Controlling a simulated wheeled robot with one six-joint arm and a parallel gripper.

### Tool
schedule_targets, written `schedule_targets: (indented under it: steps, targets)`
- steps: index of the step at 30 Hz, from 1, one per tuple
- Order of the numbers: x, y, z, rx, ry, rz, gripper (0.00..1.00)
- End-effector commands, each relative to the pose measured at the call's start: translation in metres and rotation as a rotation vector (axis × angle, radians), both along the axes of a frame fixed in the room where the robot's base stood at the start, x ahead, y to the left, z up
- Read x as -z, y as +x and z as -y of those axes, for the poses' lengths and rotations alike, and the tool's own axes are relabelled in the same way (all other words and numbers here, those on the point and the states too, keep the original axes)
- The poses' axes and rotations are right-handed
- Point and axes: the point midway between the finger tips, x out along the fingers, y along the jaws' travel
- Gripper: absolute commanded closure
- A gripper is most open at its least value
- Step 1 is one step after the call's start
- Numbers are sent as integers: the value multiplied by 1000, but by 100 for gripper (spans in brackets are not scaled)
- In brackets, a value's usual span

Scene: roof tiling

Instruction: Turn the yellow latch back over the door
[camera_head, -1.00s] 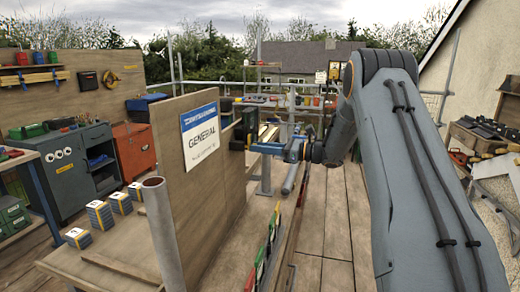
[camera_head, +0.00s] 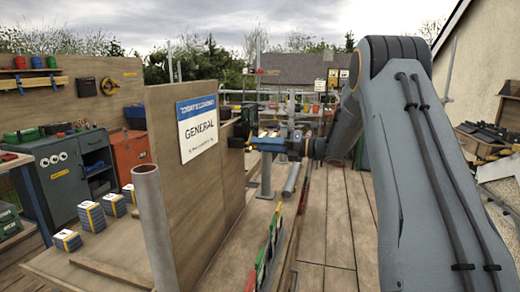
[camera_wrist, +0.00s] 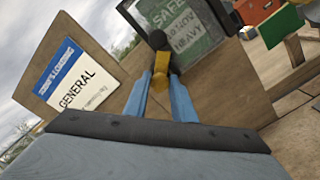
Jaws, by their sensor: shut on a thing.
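The yellow latch (camera_wrist: 161,66) shows in the wrist view, below a round black knob (camera_wrist: 157,40). My gripper (camera_wrist: 160,82) has its two blue fingers on either side of the latch and is shut on it. Behind the latch is the door (camera_wrist: 185,28), a greenish pane with pale lettering in a grey frame, on a wooden panel. The latch stands at the door's lower left edge; I cannot tell how far it overlaps the frame. In the head view my gripper (camera_head: 255,143) reaches left to the panel's far end, beside a dark box (camera_head: 241,128); the latch is too small to make out there.
A wooden panel (camera_head: 225,180) with a "GENERAL" sign (camera_head: 197,128) stands left of my arm. A grey upright pipe (camera_head: 155,225) is at its near end. Small boxes (camera_head: 90,216) stand on the bench at left. The plank floor (camera_head: 330,220) below my arm is mostly clear.

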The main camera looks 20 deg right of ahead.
Motion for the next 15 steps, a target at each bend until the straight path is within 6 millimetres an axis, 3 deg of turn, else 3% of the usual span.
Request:
schedule_targets:
  steps: [15]
  targets:
    - [1, 1, 1, 1, 231, -401, 99]
